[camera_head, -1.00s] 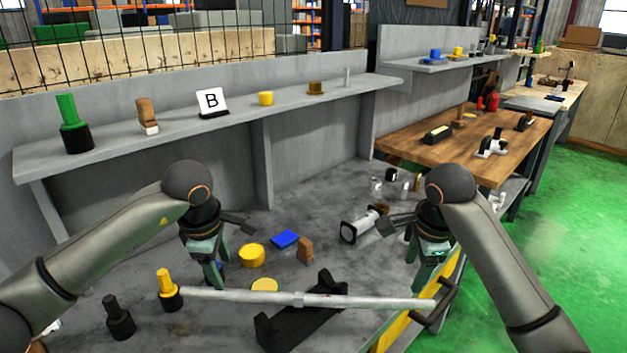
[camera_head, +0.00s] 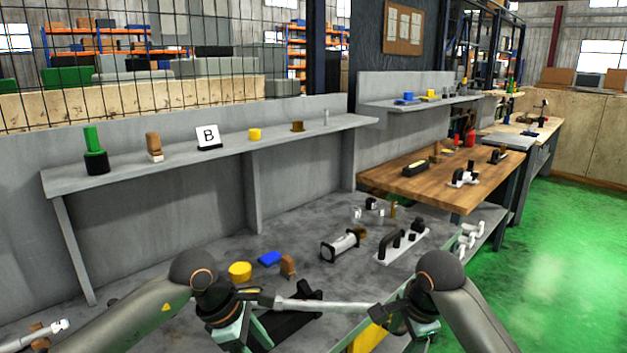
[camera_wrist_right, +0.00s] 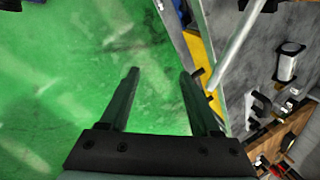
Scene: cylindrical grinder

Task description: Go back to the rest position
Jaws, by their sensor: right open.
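My left gripper (camera_head: 246,336) is low in the head view, over the front of the grey bench, with its fingers pointing down. Its fingertips are cut off or unclear, so I cannot tell its opening. My right gripper (camera_head: 418,336) is at the bench's front right edge. In the right wrist view it (camera_wrist_right: 159,73) is open and empty, with green floor between its fingers.
A black cradle (camera_head: 290,325) sits near the shaft. A shelf (camera_head: 225,148) runs behind. Green floor (camera_head: 560,270) is open at the right.

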